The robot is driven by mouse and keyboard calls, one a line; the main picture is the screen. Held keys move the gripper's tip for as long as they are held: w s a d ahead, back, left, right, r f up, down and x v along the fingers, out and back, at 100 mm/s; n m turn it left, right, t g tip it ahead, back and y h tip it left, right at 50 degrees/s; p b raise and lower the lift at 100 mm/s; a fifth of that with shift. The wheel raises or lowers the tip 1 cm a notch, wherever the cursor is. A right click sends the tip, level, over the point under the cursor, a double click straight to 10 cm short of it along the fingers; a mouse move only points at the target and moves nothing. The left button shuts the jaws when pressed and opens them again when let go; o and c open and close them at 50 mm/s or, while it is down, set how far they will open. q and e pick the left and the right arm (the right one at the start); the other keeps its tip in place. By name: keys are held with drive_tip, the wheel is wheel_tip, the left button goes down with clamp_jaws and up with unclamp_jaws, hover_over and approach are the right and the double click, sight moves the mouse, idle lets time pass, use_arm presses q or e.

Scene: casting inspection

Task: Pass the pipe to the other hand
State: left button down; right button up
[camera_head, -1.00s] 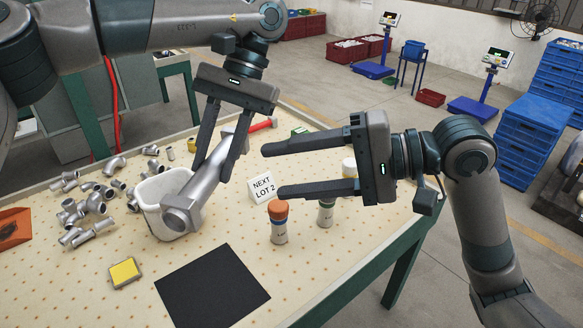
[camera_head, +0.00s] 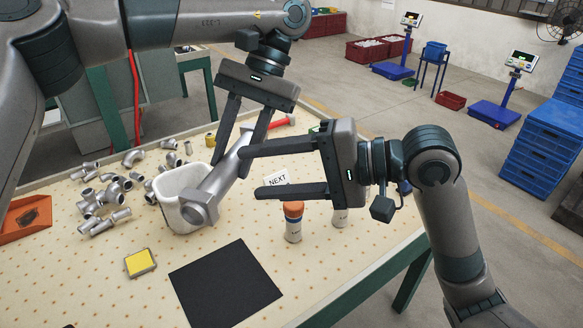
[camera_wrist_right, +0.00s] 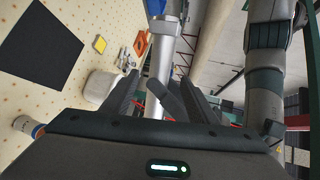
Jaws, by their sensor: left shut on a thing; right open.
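The grey metal pipe (camera_head: 222,176) slants above the white bin (camera_head: 172,206), its flanged lower end towards the front. My left gripper (camera_head: 233,160) is shut on the pipe around its upper part and holds it above the table. My right gripper (camera_head: 246,172) is open, its two fingers pointing left towards the pipe. Its upper fingertip is close beside the pipe; I cannot tell if they touch. In the right wrist view the pipe (camera_wrist_right: 160,65) runs upright beyond the fingers, and the left gripper's fingers show near it.
Several loose pipe fittings (camera_head: 100,205) lie left of the bin. A black mat (camera_head: 225,285) and a yellow block (camera_head: 140,262) lie in front. An orange tray (camera_head: 27,217) is at left.

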sight(233, 173)
drive_tip(key=shift+x, duration=2.5)
drive_tip(key=c, duration=1.4)
use_arm(q)
drive_tip(key=c, duration=1.2)
unclamp_jaws()
use_arm(e)
drive_tip(key=shift+r, duration=0.1)
clamp_jaws()
drive_tip(key=shift+r, duration=0.1)
use_arm(q)
drive_tip(key=shift+d, duration=0.1)
